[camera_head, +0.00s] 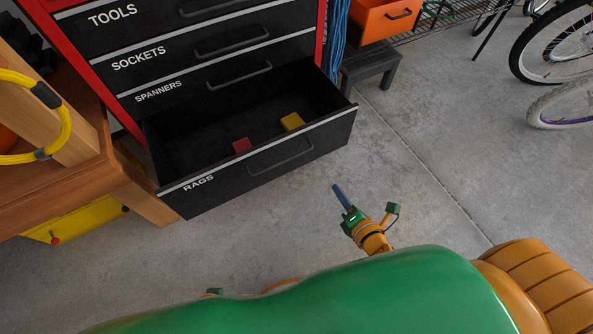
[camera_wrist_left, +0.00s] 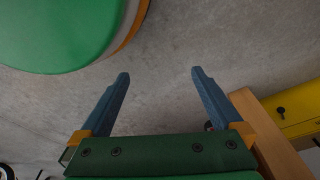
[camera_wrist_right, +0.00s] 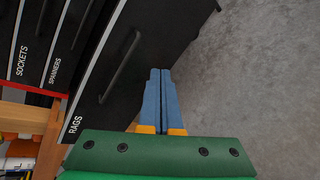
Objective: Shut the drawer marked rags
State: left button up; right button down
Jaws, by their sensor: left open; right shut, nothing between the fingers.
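The drawer marked rags (camera_head: 255,165) is the lowest drawer in view of a red and black tool cabinet (camera_head: 92,75). My left gripper (camera_wrist_left: 158,75) is open and empty above the floor.
The drawers marked tools, sockets and spanners above look shut. A wooden bench (camera_head: 60,185) with a yellow case (camera_head: 85,218) beneath stands at the left. A grey stool (camera_head: 370,68) and an orange bin (camera_head: 385,18) are behind right. Bicycles (camera_head: 560,50) stand far right. Floor (camera_head: 440,150) between is clear.

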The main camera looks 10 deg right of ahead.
pick_arm(q)
notch_tip(320, 180, down, 7)
jog(key=w+b, duration=0.2)
jog(key=b, duration=0.4)
pick_arm(e)
jog(key=w+n+t+y, duration=0.2)
jog(key=w+n+t, duration=0.1)
jog(key=n, duration=0.7)
jog(key=n+t+y+b, duration=0.1)
jog(key=n, duration=0.2)
send_near(301, 133)
jog(key=x, duration=0.5)
jog(key=shift+w+a+r, duration=0.1)
jog(key=shift+w+a, duration=0.1)
jog(key=shift+w, duration=0.05)
pick_arm(q)
jog(key=shift+t, duration=0.4)
jog(key=shift+w+d+r, duration=0.25)
jog(key=shift+w+r, duration=0.5)
jog(key=shift+r, duration=0.1)
jog(key=shift+w+d+r, duration=0.2)
jog(key=shift+w+r, duration=0.5)
jog(key=shift+r, duration=0.1)
pick_arm(e)
jog(key=shift+w+a, duration=0.15)
jog(key=shift+w, duration=0.45)
